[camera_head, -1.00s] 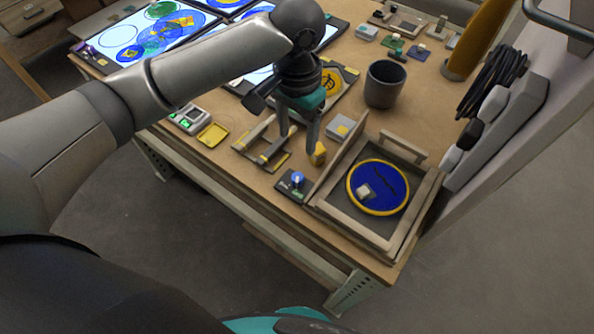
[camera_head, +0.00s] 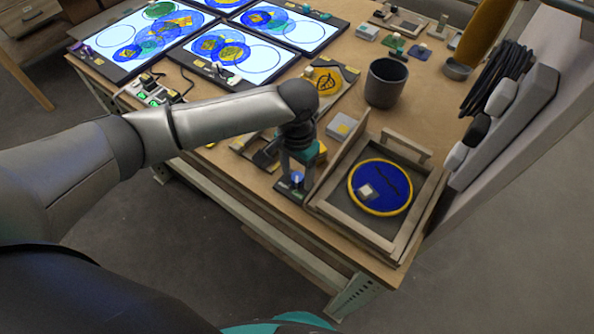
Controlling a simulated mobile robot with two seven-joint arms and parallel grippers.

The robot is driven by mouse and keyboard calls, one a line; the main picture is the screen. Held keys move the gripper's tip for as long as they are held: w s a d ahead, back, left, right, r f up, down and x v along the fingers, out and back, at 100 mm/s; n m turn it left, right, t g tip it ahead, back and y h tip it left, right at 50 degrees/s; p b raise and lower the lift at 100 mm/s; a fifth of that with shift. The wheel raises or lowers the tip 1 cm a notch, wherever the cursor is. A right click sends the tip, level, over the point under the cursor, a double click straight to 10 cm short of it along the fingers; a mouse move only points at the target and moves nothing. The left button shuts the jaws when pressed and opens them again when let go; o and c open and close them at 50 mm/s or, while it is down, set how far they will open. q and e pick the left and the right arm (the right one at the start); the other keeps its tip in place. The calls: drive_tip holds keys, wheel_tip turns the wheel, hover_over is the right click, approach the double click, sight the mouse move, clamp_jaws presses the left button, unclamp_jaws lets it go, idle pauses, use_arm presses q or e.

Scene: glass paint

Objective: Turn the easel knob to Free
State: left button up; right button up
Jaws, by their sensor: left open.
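The easel is a wooden frame (camera_head: 345,222) at the table's front right corner, with a yellow-rimmed blue disc (camera_head: 392,193) lying in it. A small blue knob (camera_head: 297,179) sits on a dark base (camera_head: 285,188) beside the frame's left side; I take it for the easel knob. My left gripper (camera_head: 296,183) points down over this base, open, with a finger on each side of the knob. I cannot tell whether the fingers touch it. The knob's pointer and any label are too small or hidden to read. My right gripper is not in view.
A dark grey cup (camera_head: 385,84) stands behind the frame. A small grey box (camera_head: 341,126) is close to my gripper's right. Lit panels (camera_head: 240,50) with coloured glass shapes fill the back left. A coiled black cable (camera_head: 497,75) hangs at the right.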

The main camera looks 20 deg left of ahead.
use_arm(q)
clamp_jaws()
idle(0.4)
drive_tip(key=m+p, duration=0.2)
drive_tip(key=shift+r+p, duration=0.2)
drive_tip(key=shift+p, duration=0.2)
drive_tip(key=m+p, duration=0.2)
drive_tip(key=shift+m, duration=0.3)
drive_tip(key=m+p, duration=0.2)
drive_tip(key=m, duration=0.1)
drive_tip(key=shift+f+m, duration=0.1)
drive_tip(key=shift+m, duration=0.2)
drive_tip(key=shift+f+m+p, duration=0.1)
drive_tip(key=shift+m+p, duration=0.7)
drive_tip(key=shift+m, duration=1.1)
